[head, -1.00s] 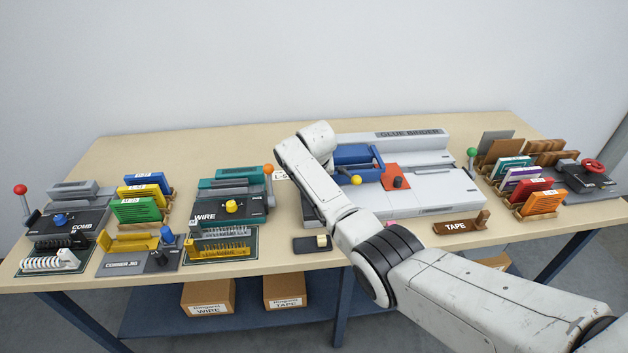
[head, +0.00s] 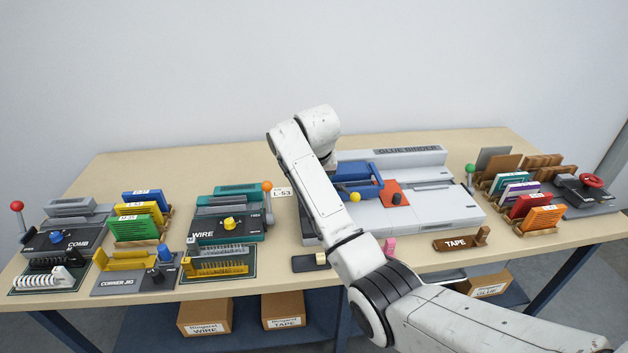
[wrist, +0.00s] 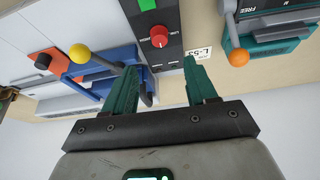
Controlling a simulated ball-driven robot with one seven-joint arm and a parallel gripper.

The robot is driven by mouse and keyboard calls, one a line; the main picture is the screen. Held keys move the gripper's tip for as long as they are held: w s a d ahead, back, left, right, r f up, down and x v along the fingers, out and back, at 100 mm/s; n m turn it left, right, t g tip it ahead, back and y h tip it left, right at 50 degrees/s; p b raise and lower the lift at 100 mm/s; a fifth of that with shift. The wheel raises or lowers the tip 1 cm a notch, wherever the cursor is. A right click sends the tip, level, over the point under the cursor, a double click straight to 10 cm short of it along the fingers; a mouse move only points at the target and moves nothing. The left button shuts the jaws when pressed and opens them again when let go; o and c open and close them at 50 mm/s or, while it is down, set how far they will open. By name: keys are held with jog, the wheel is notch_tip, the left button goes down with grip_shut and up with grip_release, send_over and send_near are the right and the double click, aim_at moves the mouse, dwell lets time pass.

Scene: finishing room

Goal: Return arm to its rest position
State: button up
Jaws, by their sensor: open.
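My gripper (wrist: 156,92) shows in the wrist view with its two green fingers apart and nothing between them. In the head view the gripper itself is hidden behind my white arm, which reaches up over the middle of the table (head: 150,172). Past the fingers in the wrist view is a dark control panel with a red knob (wrist: 159,36) and a green button (wrist: 147,4). The label L-53 (wrist: 199,52) lies beside the panel.
The glue binder (head: 428,175) with its blue clamp (head: 358,178) stands right of my arm. The wire machine (head: 228,215) with an orange-knobbed lever (head: 267,186) stands left. The comb machine (head: 70,232) is far left, colored books (head: 520,195) right. The table's back strip is clear.

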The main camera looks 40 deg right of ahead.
dwell(0.5)
jog(key=shift+n+g+y, duration=0.3)
jog(key=shift+n+y, duration=0.2)
jog(key=shift+n, duration=0.4)
jog(key=s+a+f, duration=0.2)
jog(key=f, duration=0.1)
jog(key=s+a+f, duration=0.3)
jog(key=f, duration=0.1)
jog(key=s+a+f, duration=0.2)
jog(key=s+f, duration=0.1)
jog(key=shift+s+a+f, duration=0.15)
jog(key=shift+a+f, duration=0.05)
jog(key=shift+a, duration=0.1)
jog(key=s+a+f+n, duration=0.1)
jog(key=s+a+f, duration=0.1)
jog(key=s, duration=0.9)
jog(key=s+a+f+n+g+y, duration=0.1)
jog(key=s+a+f+n, duration=0.1)
jog(key=s, duration=0.9)
jog(key=s+a+f+n+g, duration=0.1)
jog(key=s+a+f, duration=0.2)
jog(key=s+a, duration=0.3)
jog(key=s, duration=0.5)
jog(key=shift+s+f+n, duration=0.15)
jog(key=shift+f+n, duration=0.05)
jog(key=shift+n, duration=0.2)
